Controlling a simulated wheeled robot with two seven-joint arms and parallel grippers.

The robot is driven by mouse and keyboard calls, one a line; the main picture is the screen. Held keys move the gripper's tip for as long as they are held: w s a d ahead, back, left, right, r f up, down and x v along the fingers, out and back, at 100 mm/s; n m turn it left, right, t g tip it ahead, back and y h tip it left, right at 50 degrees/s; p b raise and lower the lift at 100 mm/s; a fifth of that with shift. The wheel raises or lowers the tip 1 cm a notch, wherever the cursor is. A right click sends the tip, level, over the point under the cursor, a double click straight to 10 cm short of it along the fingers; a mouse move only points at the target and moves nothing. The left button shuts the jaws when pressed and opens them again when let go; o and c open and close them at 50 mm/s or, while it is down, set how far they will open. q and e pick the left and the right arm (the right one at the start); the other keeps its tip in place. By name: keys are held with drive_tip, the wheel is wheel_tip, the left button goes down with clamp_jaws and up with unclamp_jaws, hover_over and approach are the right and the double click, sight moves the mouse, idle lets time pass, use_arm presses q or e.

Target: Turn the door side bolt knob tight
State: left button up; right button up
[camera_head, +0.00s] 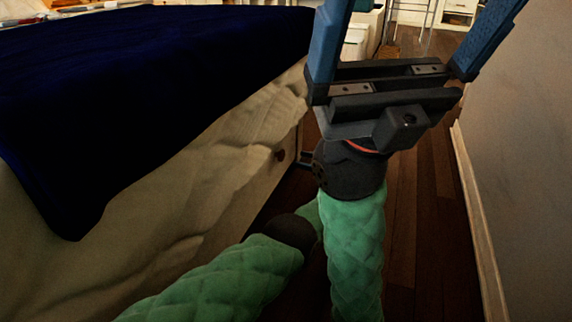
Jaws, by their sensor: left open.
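My left gripper (418,22) is in the upper middle, pointing up and away. Its two blue fingers are spread wide, nothing shows between them, and their tips reach the top edge. I cannot tell whether this is the door side bolt knob. No door or bolt is clearly in view. My right gripper is not in view.
A bed with a dark blue cover (150,90) and a rumpled pale side (215,165) fills the left. A grey wall (525,180) with a pale baseboard closes the right. Dark wooden floor (415,220) runs between them. White furniture (458,12) stands at the far end.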

sight(284, 155)
use_arm(q)
drive_tip(key=b+x, duration=0.1)
drive_tip(key=x, duration=0.5)
drive_tip(key=shift+a+f, duration=0.1)
drive_tip(key=shift+a, duration=0.15)
drive_tip(key=shift+w+a, duration=0.25)
drive_tip(key=shift+a, duration=0.25)
drive_tip(key=c, duration=0.9)
drive_tip(key=shift+c, duration=0.2)
